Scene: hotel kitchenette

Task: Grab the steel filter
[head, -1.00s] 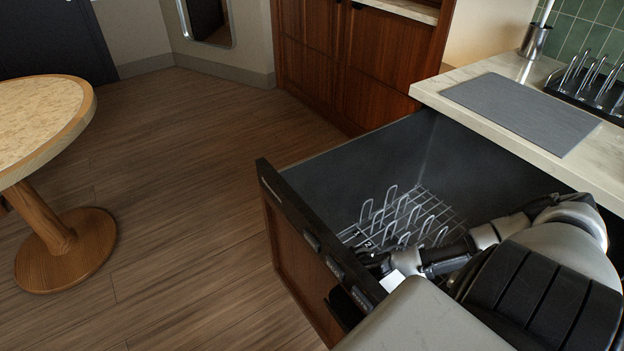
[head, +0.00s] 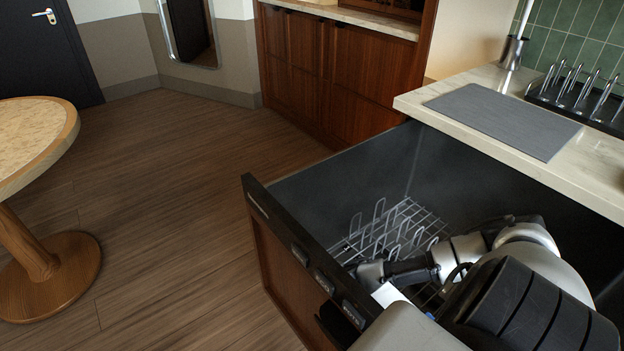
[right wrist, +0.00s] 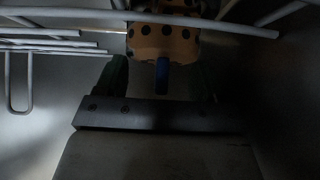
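In the right wrist view, a tan, rounded piece with black dots (right wrist: 163,40) is at the top centre, with a blue tab (right wrist: 162,77) below it. I cannot tell for sure whether this is the steel filter. My right gripper (right wrist: 160,82) has two dark fingers, apart on either side of the blue tab; contact is too dark to judge. My left gripper is not in view.
The pulled-out dishwasher drawer (head: 350,180) holds a wire rack (head: 400,222) with upright tines, close beside my right arm. Rack wires (right wrist: 200,20) cross above the dotted piece. A counter (head: 430,103) with a grey mat (head: 505,118) overhangs the right. A round table (head: 30,140) stands left.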

